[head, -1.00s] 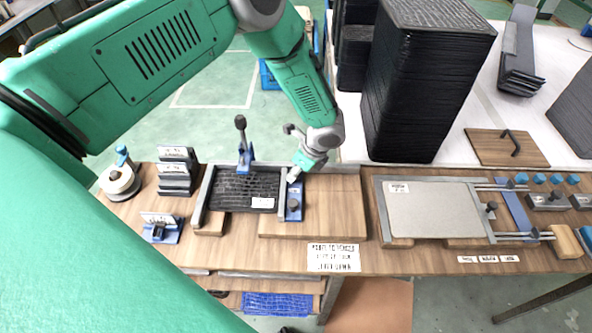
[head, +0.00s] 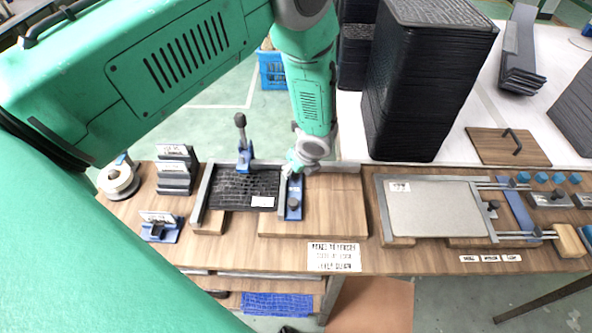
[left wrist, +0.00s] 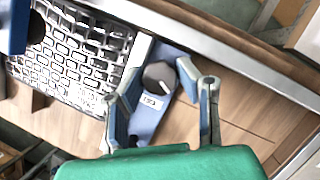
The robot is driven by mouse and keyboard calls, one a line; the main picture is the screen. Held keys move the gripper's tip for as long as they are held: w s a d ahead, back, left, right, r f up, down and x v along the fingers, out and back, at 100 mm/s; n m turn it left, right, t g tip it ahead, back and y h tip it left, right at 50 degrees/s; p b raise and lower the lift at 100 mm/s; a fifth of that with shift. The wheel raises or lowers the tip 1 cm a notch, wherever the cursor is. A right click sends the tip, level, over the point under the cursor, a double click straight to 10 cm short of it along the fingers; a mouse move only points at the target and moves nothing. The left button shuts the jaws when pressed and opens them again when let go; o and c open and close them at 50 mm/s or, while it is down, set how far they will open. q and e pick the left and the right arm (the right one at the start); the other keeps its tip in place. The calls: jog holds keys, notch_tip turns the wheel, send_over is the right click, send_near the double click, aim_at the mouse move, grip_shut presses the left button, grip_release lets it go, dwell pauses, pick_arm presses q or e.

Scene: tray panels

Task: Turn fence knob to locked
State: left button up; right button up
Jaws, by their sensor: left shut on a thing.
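The fence knob (left wrist: 158,76) is dark and faceted with a white mark on top. It sits on a blue block (left wrist: 150,118) with a small white label, beside the textured black panel (left wrist: 75,52). In the left wrist view my left gripper (left wrist: 160,85) has its two fingers on either side of the knob and is shut on it. In the head view my left gripper (head: 301,164) is at the far end of the blue block (head: 294,211), and the knob there is partly hidden by it. My right gripper is not in view.
A toggle clamp (head: 244,150) with an upright black handle stands behind the panel. Bare wooden board (head: 335,205) lies right of the block. A second fixture with a pale panel (head: 432,212) is farther right. A tall black tray stack (head: 415,95) stands behind.

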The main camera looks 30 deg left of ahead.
pick_arm(q)
jog(key=shift+w+a+r, duration=0.1)
jog(key=shift+w+r, duration=0.1)
dwell(0.3)
jog(key=o, duration=0.8)
jog(key=shift+o, duration=0.2)
jog(key=shift+f, duration=0.1)
jog(key=v, duration=1.2)
jog(key=shift+s, duration=0.1)
